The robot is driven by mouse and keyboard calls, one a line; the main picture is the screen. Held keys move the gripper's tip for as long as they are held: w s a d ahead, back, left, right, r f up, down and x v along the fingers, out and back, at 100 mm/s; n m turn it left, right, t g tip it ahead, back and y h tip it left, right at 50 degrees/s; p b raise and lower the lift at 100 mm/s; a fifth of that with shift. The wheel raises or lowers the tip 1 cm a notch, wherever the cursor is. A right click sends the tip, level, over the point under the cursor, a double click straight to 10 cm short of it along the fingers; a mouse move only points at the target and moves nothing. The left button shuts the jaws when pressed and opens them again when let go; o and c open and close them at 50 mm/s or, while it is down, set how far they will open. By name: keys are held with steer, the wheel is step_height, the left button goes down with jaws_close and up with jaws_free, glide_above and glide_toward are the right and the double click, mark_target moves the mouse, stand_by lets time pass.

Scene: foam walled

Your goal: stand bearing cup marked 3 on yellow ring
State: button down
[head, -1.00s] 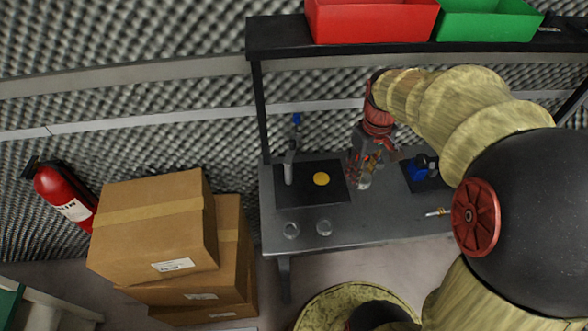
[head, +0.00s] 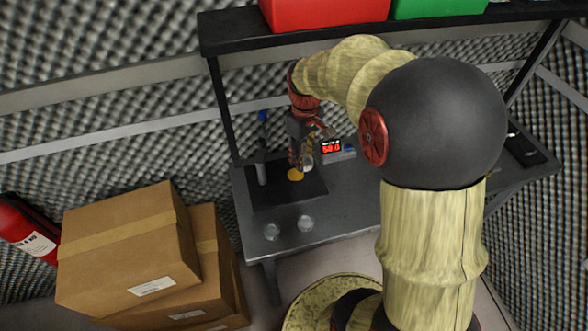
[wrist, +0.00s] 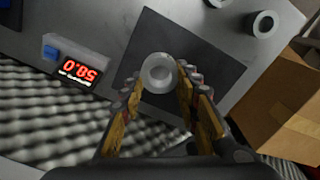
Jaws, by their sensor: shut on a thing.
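In the wrist view no yellow disc shows; the cup and fingers cover the mat's middle. I cannot tell whether the cup touches the mat.
A grey post with a blue top (head: 262,165) rises at the mat's left. A device with a red display (head: 332,147) stands right of the mat.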

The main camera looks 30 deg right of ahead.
steer(key=b, duration=0.1)
glide_above(294, 173)
steer(key=f, duration=0.4)
steer(key=shift+s+d+f, duration=0.1)
steer(key=shift+s+f, duration=0.2)
steer(key=shift+w+f+b, duration=0.2)
steer(key=shift+f+b, duration=0.35)
steer(key=shift+f, duration=0.35)
steer(key=shift+w+f+b, duration=0.15)
steer(key=shift+f+b, duration=0.4)
steer(key=shift+f, duration=0.35)
steer(key=shift+f, duration=0.15)
steer(key=c, duration=1.4)
jaws_free()
steer(key=shift+o, duration=0.4)
step_height(294, 173, up, 8)
steer(key=p, duration=0.2)
steer(key=shift+f+p, duration=0.15)
steer(key=shift+p, duration=0.2)
